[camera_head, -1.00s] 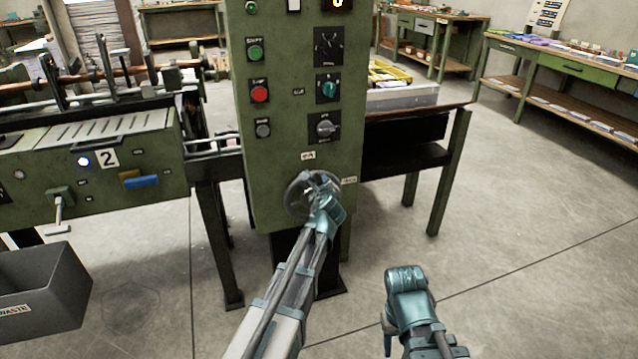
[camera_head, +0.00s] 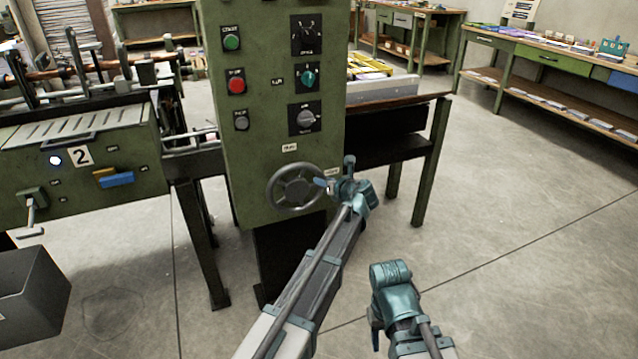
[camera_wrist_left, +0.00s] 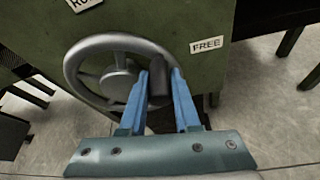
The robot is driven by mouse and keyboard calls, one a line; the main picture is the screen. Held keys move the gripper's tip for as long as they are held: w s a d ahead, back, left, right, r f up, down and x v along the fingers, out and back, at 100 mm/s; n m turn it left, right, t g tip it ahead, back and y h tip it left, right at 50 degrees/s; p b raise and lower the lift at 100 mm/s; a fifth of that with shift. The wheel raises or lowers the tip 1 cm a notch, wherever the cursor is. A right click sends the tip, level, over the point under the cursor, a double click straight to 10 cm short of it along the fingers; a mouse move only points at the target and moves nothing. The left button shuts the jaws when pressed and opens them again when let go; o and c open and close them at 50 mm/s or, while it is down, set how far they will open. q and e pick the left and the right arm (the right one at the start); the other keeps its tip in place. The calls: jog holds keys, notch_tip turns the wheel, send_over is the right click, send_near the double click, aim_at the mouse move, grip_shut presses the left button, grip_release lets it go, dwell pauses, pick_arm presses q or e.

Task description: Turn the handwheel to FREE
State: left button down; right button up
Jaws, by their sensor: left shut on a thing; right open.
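The handwheel (camera_head: 297,187), a grey spoked wheel, sits low on the front of the green control cabinet. My left gripper (camera_head: 328,184) is at the right side of its rim. In the left wrist view, the blue fingers (camera_wrist_left: 160,95) are shut on the wheel's dark handle (camera_wrist_left: 159,88), at the rim's right edge. A white FREE label (camera_wrist_left: 207,45) is on the cabinet just right of the wheel; it is small in the head view (camera_head: 332,170). Another label (camera_wrist_left: 84,3), cut off and starting "RU", is above the wheel. My right gripper (camera_head: 376,325) is open and away from the wheel, low in view.
The green cabinet (camera_head: 265,120) carries buttons and dials above the wheel. A machine (camera_head: 130,150) with a "2" plate stands left, with a grey bin (camera_head: 30,295) below. A dark table (camera_head: 400,115) stands right of the cabinet. The floor (camera_head: 510,250) at right is clear.

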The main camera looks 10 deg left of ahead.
aim_at(320, 189)
pick_arm(q)
jog(key=shift+w+d+f+m+g+y+b, duration=0.15)
jog(key=shift+d+f+m+y+b, duration=0.2)
jog(key=shift+f+b, duration=0.45)
jog(key=shift+w+d+f+m+g+y+b, duration=0.1)
jog(key=shift+f+m+y+b, duration=0.1)
jog(key=shift+f+m+b, duration=0.45)
jog(key=shift+w+d+f+m+g+y+b, duration=0.15)
jog(key=shift+f+m+y+b, duration=0.1)
jog(key=shift+f+b, duration=0.65)
jog(key=c, duration=0.6)
grip_release()
